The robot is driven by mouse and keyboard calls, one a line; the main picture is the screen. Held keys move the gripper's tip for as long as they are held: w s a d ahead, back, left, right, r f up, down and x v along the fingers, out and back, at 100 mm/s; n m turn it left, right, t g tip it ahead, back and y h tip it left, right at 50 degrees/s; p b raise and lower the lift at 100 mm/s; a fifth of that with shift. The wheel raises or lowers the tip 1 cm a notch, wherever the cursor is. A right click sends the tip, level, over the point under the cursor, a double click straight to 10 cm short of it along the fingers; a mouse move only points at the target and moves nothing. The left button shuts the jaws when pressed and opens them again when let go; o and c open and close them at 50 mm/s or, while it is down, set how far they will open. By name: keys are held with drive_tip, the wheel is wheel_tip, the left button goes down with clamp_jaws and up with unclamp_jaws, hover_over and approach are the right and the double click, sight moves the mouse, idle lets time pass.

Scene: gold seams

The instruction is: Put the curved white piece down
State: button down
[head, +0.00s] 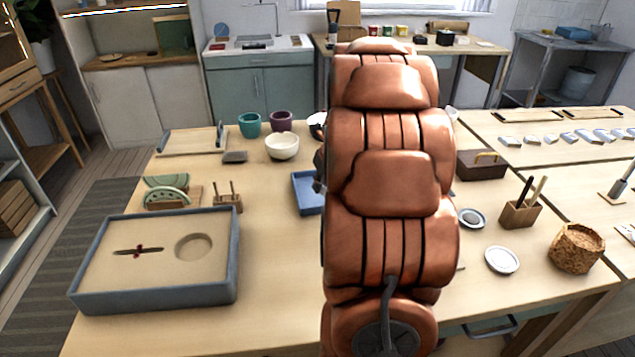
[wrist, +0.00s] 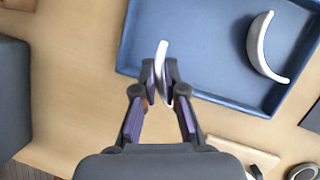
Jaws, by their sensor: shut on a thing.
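In the wrist view my gripper (wrist: 160,76) is shut on a curved white piece (wrist: 162,56), which stands out past the fingertips as a slim arc. The held piece is over the near-left edge of a blue tray (wrist: 205,92); I cannot tell whether it touches the tray. Another curved white piece (wrist: 262,50) lies inside the tray towards the right. In the head view my arm hides the held piece and most of the blue tray (head: 304,203), whose left end shows.
A grey-rimmed sand box (head: 165,294) stands at the left front of the table. White (head: 282,146), teal (head: 249,124) and plum (head: 281,120) vessels stand behind. A cork pot (head: 575,250) and a white dish (head: 502,260) are at right. Bare table lies between sand box and arm.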

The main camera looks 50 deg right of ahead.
drive_tip(key=shift+w+d+f, duration=0.1)
drive_tip(key=shift+w+d, duration=0.4)
drive_tip(key=shift+w, duration=0.25)
drive_tip(key=shift+w+d+f, duration=0.1)
drive_tip(key=shift+w+d, duration=0.45)
drive_tip(key=shift+w, duration=0.2)
drive_tip(key=shift+w+d+f, duration=0.1)
drive_tip(key=shift+w+d, duration=0.4)
drive_tip(key=shift+w, duration=0.25)
drive_tip(key=shift+f+p, duration=0.4)
drive_tip(key=shift+f, duration=1.35)
drive_tip(key=c, duration=1.2)
unclamp_jaws()
drive_tip(key=shift+f, duration=0.1)
drive_tip(key=shift+c, duration=0.2)
drive_tip(key=v, duration=1.2)
drive_tip(key=shift+b, duration=0.3)
